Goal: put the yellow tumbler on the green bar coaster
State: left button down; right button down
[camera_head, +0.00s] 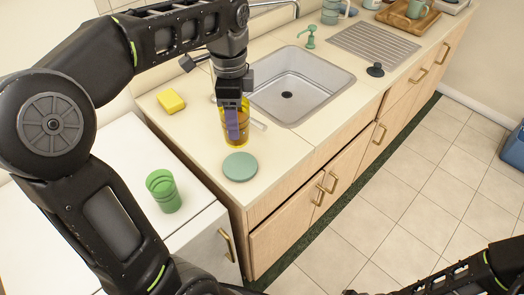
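The yellow tumbler (245,128) is a see-through amber cup, upright at the counter's front left, by the sink. My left gripper (237,124) points down at it from above. Its purple finger parts overlap the tumbler, and the far side is hidden, so I cannot tell whether they grip it. I also cannot tell whether the tumbler's base touches the counter. The green bar coaster (240,167) is a round, flat teal disc lying bare on the counter, just in front of the tumbler. My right arm shows at the lower right, but its gripper is not in view.
A green tumbler (164,192) stands on the white surface at left. A yellow sponge (171,101) lies behind the tumbler. The sink (293,88) is to the right, with a soap pump (310,38) behind it. A black stopper (375,70) is farther right.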

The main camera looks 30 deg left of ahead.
pick_arm(q)
jog(key=shift+w+d+m, duration=0.2)
jog(key=shift+w+m, duration=0.1)
jog(key=shift+s+a+r, duration=0.1)
jog(key=shift+s+a, duration=0.1)
jog(key=shift+s, duration=0.2)
jog(key=shift+w+d+f, duration=0.1)
jog(key=shift+w+f, duration=0.1)
send_over(240, 165)
notch_tip(240, 165, down, 6)
jog(key=shift+p, duration=0.35)
jog(key=shift+f, duration=1.85)
jog(key=shift+f, duration=0.15)
jog(key=shift+c, duration=2)
grip_release()
